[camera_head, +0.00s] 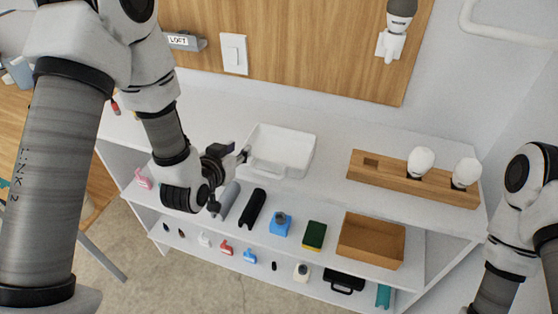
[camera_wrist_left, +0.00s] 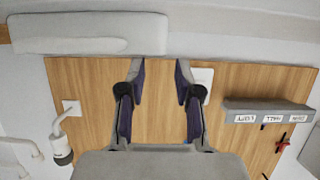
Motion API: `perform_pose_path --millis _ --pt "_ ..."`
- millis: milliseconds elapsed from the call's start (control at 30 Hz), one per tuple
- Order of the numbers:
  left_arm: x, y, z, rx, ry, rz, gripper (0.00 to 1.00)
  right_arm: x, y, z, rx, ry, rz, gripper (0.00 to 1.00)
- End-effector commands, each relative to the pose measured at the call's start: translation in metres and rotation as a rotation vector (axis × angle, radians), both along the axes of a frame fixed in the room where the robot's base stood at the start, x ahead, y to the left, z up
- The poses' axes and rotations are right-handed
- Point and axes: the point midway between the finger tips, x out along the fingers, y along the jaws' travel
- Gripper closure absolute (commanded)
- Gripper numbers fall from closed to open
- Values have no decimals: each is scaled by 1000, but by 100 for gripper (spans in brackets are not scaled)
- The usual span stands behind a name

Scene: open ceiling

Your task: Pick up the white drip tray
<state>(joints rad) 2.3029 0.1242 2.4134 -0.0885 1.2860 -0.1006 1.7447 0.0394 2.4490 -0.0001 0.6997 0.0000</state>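The white drip tray (camera_head: 284,148) is a shallow, rounded rectangular tray on the white top surface of the shelf unit, left of the middle in the head view. A pale rounded shape at the upper left of the left wrist view looks like the tray (camera_wrist_left: 88,34), seen edge-on. My left gripper (camera_head: 243,153) is close beside the tray's left side; whether it touches is unclear. In the left wrist view its two fingers (camera_wrist_left: 162,76) are apart with nothing between them. My right arm shows at the right edge of the head view, its gripper out of frame.
A wooden holder (camera_head: 399,184) with two white bulbs stands right of the tray. Lower shelves hold a black cylinder (camera_head: 252,208), a blue object (camera_head: 281,224), a green-yellow sponge (camera_head: 314,236) and an open brown box (camera_head: 370,240). A wooden panel (camera_head: 300,45) backs the top.

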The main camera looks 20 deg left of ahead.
Motion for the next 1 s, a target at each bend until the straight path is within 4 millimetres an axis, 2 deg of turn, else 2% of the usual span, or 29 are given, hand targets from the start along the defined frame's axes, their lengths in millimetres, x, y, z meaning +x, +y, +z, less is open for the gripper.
perform_pose_path --millis 33,267,467,700,733,800,833,1000 --pt "10 -1 3 1 0 -2 67 2 0 13 0 -4 0 60" --pt "36 0 -9 0 2 0 67 2 0 22 0 -4 0 60" --pt "68 3 -24 0 3 0 67 2 0 35 0 -5 -1 60" --pt "73 2 -29 -1 3 0 67 2 0 34 0 -4 -1 60" --pt "73 2 -29 -1 3 0 70 2 0 34 0 -4 -1 60" --pt "73 2 -29 -1 3 0 95 2 0 34 0 -4 -1 60" --pt "73 2 -28 -1 3 0 100 2 0 34 0 -4 -1 60" --pt "73 2 -28 0 3 0 100 2 0 34 0 -4 -1 60"
